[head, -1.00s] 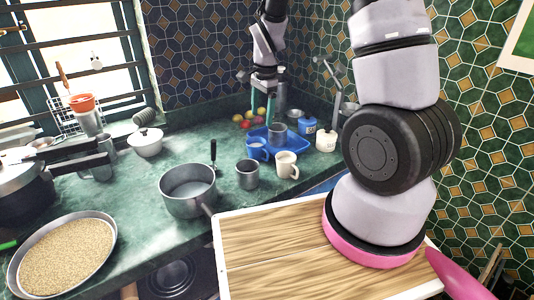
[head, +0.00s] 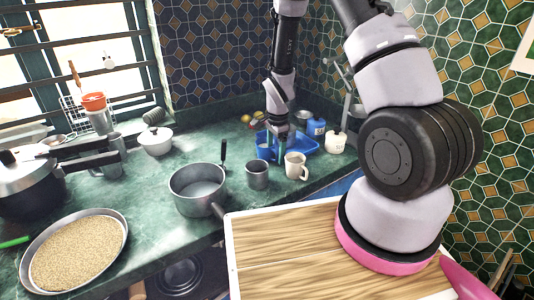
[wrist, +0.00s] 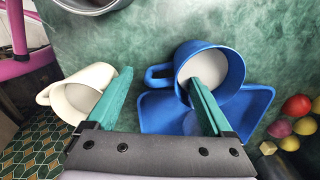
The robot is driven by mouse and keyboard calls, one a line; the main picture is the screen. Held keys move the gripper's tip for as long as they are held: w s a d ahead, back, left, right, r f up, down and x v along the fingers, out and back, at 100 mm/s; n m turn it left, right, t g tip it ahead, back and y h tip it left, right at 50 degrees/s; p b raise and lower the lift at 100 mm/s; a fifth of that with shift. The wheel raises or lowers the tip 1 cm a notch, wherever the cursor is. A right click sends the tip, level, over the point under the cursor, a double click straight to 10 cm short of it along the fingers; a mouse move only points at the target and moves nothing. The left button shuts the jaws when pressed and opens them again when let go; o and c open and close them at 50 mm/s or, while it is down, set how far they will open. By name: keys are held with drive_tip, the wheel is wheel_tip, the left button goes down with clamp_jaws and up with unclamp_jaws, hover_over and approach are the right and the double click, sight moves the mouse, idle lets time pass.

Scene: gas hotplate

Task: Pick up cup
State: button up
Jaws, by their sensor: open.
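A blue mug (wrist: 236,78) with a white inside shows in the wrist view, its handle toward the left. It is partly hidden behind my gripper in the head view (head: 263,146). A cream mug (head: 296,166) stands to its right and also shows in the wrist view (wrist: 80,97). A grey metal cup (head: 257,176) stands in front of them. My gripper (wrist: 160,77) is open with nothing held. Its right finger overlaps the blue mug's opening, its left finger the cream mug's edge; I cannot tell whether either touches.
A blue tray (wrist: 257,103) lies beside the blue mug. Small round fruits (wrist: 297,106) lie past it. A saucepan (head: 196,188) with an upright dark handle behind it stands to the left. Green counter between saucepan and window is partly clear.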

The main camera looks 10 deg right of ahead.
drive_tip(key=shift+a+f, duration=0.1)
drive_tip(key=shift+f, duration=0.7)
clamp_jaws()
drive_tip(key=shift+r, duration=0.15)
